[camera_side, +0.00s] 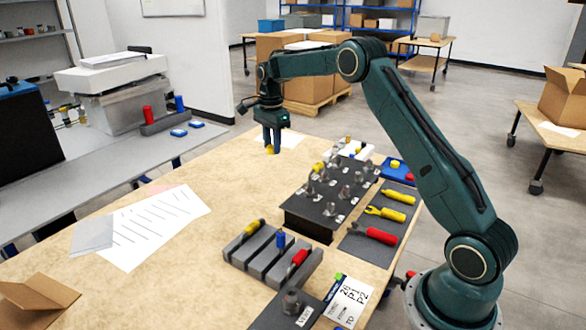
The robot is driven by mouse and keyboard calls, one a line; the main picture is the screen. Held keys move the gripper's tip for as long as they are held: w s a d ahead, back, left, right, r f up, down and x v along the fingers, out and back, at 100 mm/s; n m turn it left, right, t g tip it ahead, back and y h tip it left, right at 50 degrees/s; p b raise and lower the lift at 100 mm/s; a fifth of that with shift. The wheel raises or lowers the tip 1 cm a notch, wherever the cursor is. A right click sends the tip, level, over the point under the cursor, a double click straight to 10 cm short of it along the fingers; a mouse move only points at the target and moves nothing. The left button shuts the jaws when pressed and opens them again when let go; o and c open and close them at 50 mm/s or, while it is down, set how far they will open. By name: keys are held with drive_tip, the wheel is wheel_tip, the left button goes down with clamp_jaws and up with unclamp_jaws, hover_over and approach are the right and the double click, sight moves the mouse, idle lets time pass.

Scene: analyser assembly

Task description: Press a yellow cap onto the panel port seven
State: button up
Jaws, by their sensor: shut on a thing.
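My gripper (271,145) points down above the wooden table (190,235), left of and beyond the port panel. It is shut on a small yellow cap (270,150), which shows at the fingertips. The black panel (306,224) stands on the table, with several grey metal ports on its top and small white labels beside them. The labels are too small to read, so I cannot tell which port is seven. A yellow piece (318,167) shows among the ports toward the panel's far left.
A grey slotted rack (265,268) with yellow, blue and red pieces stands in front of the panel. A dark mat (362,247) with yellow and red tools lies right of it.

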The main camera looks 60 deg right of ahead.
idle(0.3)
drive_tip(key=s+d+f, duration=0.2)
drive_tip(key=s+d, duration=0.1)
drive_tip(key=d, duration=0.8)
approach(338, 163)
drive_tip(key=d, duration=0.1)
drive_tip(key=shift+w+r, duration=0.3)
drive_tip(key=shift+r, duration=0.15)
drive_tip(key=shift+f, duration=0.25)
drive_tip(key=shift+f, duration=2.45)
drive_tip(key=shift+f+m, duration=0.2)
drive_tip(key=shift+m, duration=0.2)
drive_tip(key=shift+f, duration=1.1)
